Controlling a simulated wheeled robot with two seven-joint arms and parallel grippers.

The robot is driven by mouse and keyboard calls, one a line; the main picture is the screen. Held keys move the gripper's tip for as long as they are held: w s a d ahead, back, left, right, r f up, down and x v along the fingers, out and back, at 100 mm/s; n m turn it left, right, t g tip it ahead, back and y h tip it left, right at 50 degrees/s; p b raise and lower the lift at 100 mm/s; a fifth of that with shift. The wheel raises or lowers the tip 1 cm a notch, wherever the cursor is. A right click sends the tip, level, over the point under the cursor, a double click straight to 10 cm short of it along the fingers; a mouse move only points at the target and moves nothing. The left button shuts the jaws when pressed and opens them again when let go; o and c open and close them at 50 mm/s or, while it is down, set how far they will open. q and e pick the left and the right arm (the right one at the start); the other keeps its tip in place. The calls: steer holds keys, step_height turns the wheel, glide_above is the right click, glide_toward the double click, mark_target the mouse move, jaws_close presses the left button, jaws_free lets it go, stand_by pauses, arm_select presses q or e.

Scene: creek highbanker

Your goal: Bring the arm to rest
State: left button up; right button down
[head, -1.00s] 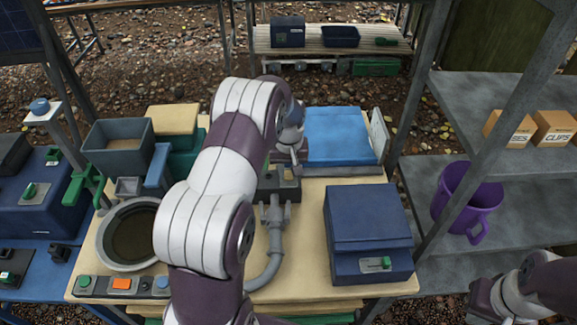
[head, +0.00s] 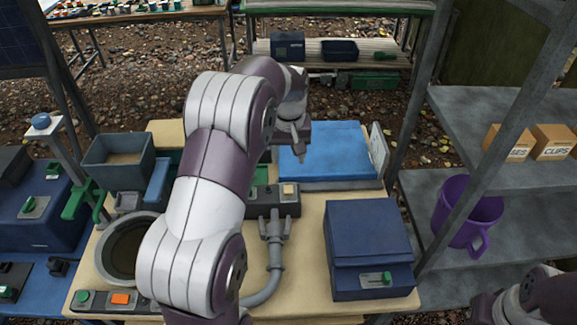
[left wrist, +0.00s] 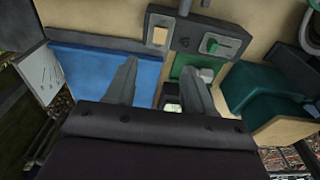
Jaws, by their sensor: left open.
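My left arm reaches up the middle of the head view. Its gripper (head: 303,148) hangs over the left part of the flat blue panel (head: 335,160), with the fingers pointing down. In the left wrist view the two fingers (left wrist: 158,80) are well apart with nothing held between them. The blue panel (left wrist: 90,72) shows past the left finger there. Of my right arm, only purple and white links show at the lower right of the head view; its gripper is out of sight.
A grey box with a pale button (head: 288,190) and a grey pipe (head: 276,255) lie beside my left arm. A dark blue box (head: 368,245) sits to the right.

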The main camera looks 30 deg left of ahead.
arm_select(q)
steer(key=shift+r, duration=0.2)
stand_by(0.3)
steer(key=s+d+r+m+p, duration=0.1)
steer(key=s+d+m+p, duration=0.2)
steer(key=s+d, duration=0.3)
steer(key=s+d+r+m+p, duration=0.1)
steer(key=s+d, duration=0.5)
steer(key=s, duration=0.7)
steer(key=shift+s+m+h+p, duration=0.2)
steer(key=shift+m+h+p, duration=0.1)
steer(key=shift+m+p, duration=0.75)
steer(key=shift+r, duration=0.15)
